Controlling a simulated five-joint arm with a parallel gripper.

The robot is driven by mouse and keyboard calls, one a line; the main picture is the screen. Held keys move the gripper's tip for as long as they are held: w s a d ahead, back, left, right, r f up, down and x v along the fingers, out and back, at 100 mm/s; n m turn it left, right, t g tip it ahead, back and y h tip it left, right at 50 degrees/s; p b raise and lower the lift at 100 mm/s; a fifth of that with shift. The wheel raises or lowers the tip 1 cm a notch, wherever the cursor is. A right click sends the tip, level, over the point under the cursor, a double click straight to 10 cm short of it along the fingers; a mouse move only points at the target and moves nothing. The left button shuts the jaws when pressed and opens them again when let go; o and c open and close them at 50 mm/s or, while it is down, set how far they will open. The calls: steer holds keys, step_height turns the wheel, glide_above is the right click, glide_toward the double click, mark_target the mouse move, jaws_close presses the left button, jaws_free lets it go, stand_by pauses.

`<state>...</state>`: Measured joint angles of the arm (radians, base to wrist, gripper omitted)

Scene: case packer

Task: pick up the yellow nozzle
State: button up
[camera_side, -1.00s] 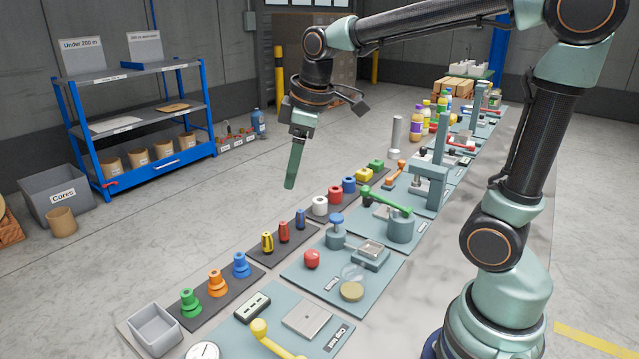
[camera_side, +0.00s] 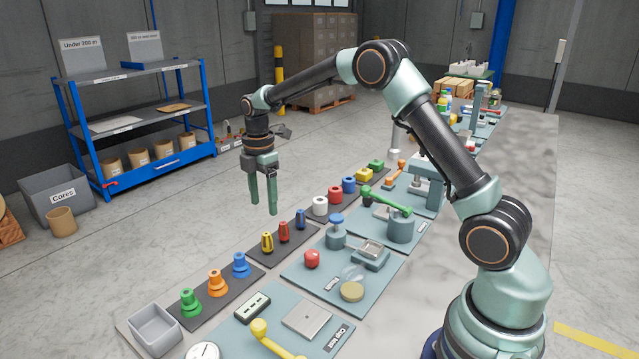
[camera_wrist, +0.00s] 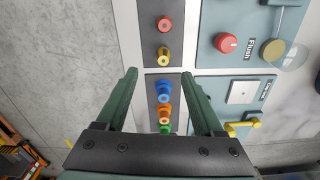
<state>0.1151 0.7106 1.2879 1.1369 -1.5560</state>
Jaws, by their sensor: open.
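The yellow nozzle (camera_side: 267,242) stands upright at the near end of a dark plate, beside the red nozzle (camera_side: 284,231) and the dark blue nozzle (camera_side: 300,219). My gripper (camera_side: 264,206) is open and empty, fingers pointing down, in the air above the row. In the wrist view, the yellow nozzle (camera_wrist: 163,56) appears just beyond the open fingertips (camera_wrist: 159,78), roughly centred between them sideways. The red nozzle (camera_wrist: 164,25) is farther up that view. The dark blue nozzle is not seen there.
Blue (camera_side: 241,265), orange (camera_side: 217,283) and green (camera_side: 190,303) stepped pieces stand on the nearer dark plate. White (camera_side: 320,206) and red (camera_side: 336,195) cylinders stand on the farther plate. A red knob (camera_side: 312,258) sits on the station to the right.

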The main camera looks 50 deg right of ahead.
mark_target(266, 234)
step_height(266, 234, down, 5)
steer(key=shift+r, duration=0.1)
steer(key=shift+s+a+f, duration=0.15)
steer(key=shift+f, duration=1.25)
steer(key=shift+s+a+f, duration=0.1)
steer(key=shift+a+f, duration=0.05)
steer(key=shift+f, duration=1.2)
jaws_close()
